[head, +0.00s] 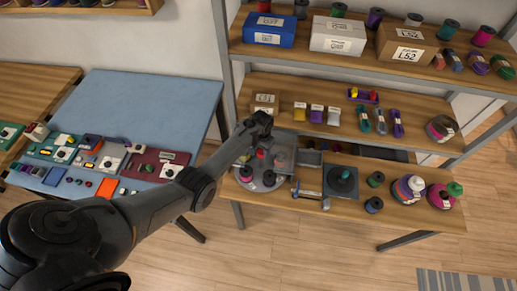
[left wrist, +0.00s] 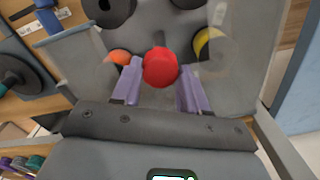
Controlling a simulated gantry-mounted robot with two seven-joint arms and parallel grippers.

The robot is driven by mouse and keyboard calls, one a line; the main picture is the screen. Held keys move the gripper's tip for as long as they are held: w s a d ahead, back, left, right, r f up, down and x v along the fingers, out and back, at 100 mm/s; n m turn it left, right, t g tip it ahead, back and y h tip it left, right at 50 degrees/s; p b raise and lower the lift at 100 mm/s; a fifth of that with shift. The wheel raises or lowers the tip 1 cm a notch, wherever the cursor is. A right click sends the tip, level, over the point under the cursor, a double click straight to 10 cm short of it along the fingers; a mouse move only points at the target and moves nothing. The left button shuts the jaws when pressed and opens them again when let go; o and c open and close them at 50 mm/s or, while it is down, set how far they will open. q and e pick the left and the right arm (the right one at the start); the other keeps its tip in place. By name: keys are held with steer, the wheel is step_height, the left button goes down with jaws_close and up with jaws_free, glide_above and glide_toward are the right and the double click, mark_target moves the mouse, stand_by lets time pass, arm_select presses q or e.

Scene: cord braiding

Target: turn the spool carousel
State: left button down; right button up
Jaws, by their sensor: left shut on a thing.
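The spool carousel (head: 259,185) is a grey round plate on the wooden table, below the shelf. It carries several dark spools with coloured tops, and a red knob (head: 261,154) shows among them. In the left wrist view the red knob (left wrist: 160,69) is round and sits between the two purple fingers of my left gripper (left wrist: 159,75). My left gripper is shut on it. An orange piece (left wrist: 118,57) and a yellow-rimmed spool (left wrist: 209,44) lie to either side. Clear panels partly cover the carousel. My right gripper is not in view.
A dark square stand (head: 341,181) with a round spool is right of the carousel, with loose spools (head: 375,180) beyond it. Shelves above hold boxes (head: 268,29) and cords. A blue-topped table (head: 150,105) with small parts stands left.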

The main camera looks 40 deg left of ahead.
arm_select(q)
steer(key=shift+m+p, duration=0.4)
steer(key=shift+m, duration=3)
steer(key=c, duration=0.6)
jaws_free()
steer(key=shift+r+p, duration=1.4)
steer(key=shift+r, duration=4)
